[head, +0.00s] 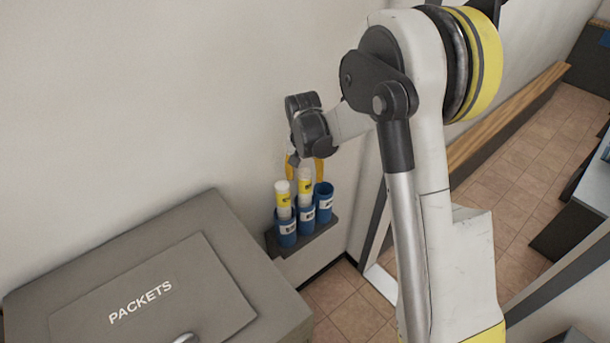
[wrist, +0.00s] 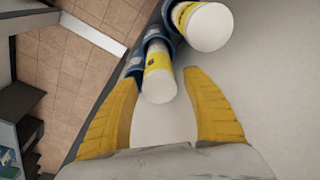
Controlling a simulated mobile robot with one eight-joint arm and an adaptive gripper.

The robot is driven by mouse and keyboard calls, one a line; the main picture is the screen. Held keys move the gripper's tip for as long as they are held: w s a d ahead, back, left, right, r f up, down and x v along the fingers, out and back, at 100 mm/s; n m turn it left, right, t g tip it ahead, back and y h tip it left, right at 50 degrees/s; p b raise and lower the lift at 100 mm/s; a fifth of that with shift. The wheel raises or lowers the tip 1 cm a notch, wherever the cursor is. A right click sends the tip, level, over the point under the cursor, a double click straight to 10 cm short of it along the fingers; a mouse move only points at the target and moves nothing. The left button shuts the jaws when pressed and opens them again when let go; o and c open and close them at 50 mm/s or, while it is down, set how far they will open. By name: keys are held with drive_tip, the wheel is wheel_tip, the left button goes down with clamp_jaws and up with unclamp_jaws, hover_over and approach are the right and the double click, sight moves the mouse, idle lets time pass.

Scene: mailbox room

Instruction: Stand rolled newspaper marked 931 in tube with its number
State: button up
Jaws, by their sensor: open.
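Two white rolled newspapers with yellow bands stand in blue tubes against the wall. In the head view one newspaper (head: 283,195) is at the left front and the other (head: 305,187) is further back, right under my gripper (head: 304,168). In the wrist view my gripper (wrist: 162,78) is open, and the end of one newspaper (wrist: 159,82) lies between its yellow fingertips, with gaps visible. The other newspaper (wrist: 208,27) is beyond the right finger. The tubes (head: 286,236) carry white labels. I cannot read any number on the newspapers or labels.
The tubes stand on a dark wall shelf (head: 328,232); a tube (head: 324,191) at the right shows no newspaper. A grey box marked PACKETS (head: 215,222) stands at the left. The wall (head: 130,90) is close behind; tiled floor (head: 500,200) lies to the right.

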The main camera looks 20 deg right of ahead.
drive_tip(key=r, duration=0.4)
drive_tip(key=s+r, duration=0.1)
drive_tip(key=r, duration=0.6)
drive_tip(key=shift+s+a+r, duration=0.3)
drive_tip(key=shift+a+r, duration=0.05)
drive_tip(key=shift+r, duration=0.05)
